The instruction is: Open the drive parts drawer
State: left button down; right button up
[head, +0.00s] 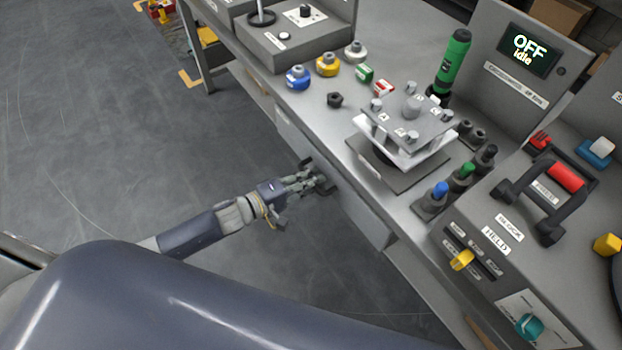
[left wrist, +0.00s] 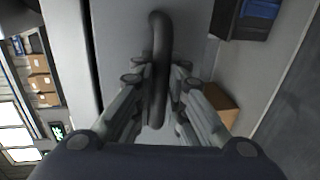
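The drawer (head: 352,202) is a plain light grey front under the bench top, and I cannot read a label on it. It carries a dark bar handle (head: 325,184). My left gripper (head: 318,181) reaches it from the left in the head view. In the left wrist view the handle (left wrist: 160,70) stands between the fingers of my left gripper (left wrist: 160,76), which lie close against both its sides. The drawer front (left wrist: 120,35) fills the area behind it. I cannot tell whether the drawer stands out from the bench. My right gripper is not in view.
The bench top (head: 318,122) above holds a fixture plate (head: 410,125), coloured knobs, a green tool (head: 453,62) and a control panel with a red handle (head: 565,177). A screen (head: 530,48) reads OFF idle.

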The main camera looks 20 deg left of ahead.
pick_arm(q)
jog(key=shift+s+a, duration=0.1)
jog(key=f+p+v, duration=0.2)
jog(key=f+v, duration=0.1)
jog(key=v, duration=1.2)
jog(key=s+a+f+p+v, duration=0.1)
jog(key=f+p+v, duration=0.2)
jog(key=v, duration=1.2)
jog(key=shift+s+p, duration=0.25)
jog(key=shift+p, duration=0.1)
jog(key=shift+a+f, duration=0.1)
jog(key=c, duration=1.7)
grip_release()
jog(key=shift+o, duration=0.5)
